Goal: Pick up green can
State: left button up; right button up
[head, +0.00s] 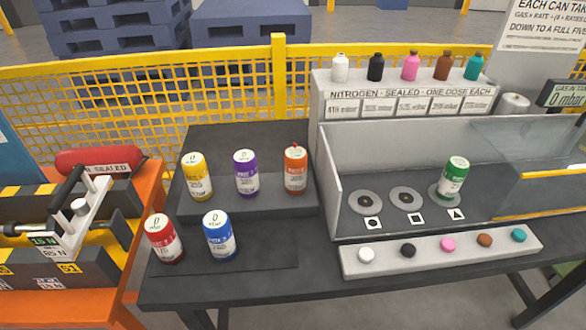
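The green can (453,180) has a white top and a white label. It stands inside the clear-walled bay on the right, at the round plate (434,196) above the triangle mark, and leans a little to the right. Its base overlaps the plate, and I cannot tell whether it is fully seated. Neither of my grippers shows in the head view.
Yellow (196,177), purple (246,174) and orange (295,171) cans stand on a raised step; red (164,240) and blue (219,236) cans stand lower in front. A button strip (440,251) lies in front.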

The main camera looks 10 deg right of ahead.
aim_at(455, 170)
jog(key=z, duration=1.3)
jog(key=i+l, duration=0.15)
jog(key=l, duration=0.2)
jog(key=i+l, duration=0.1)
jog(key=l, duration=0.2)
jog(key=i+l, duration=0.15)
jog(key=l, duration=0.2)
jog(key=i+l+u, duration=0.1)
jog(key=l+u, duration=0.25)
jog(key=i+l+u, duration=0.1)
jog(key=l+u, duration=0.25)
jog(key=j, duration=0.1)
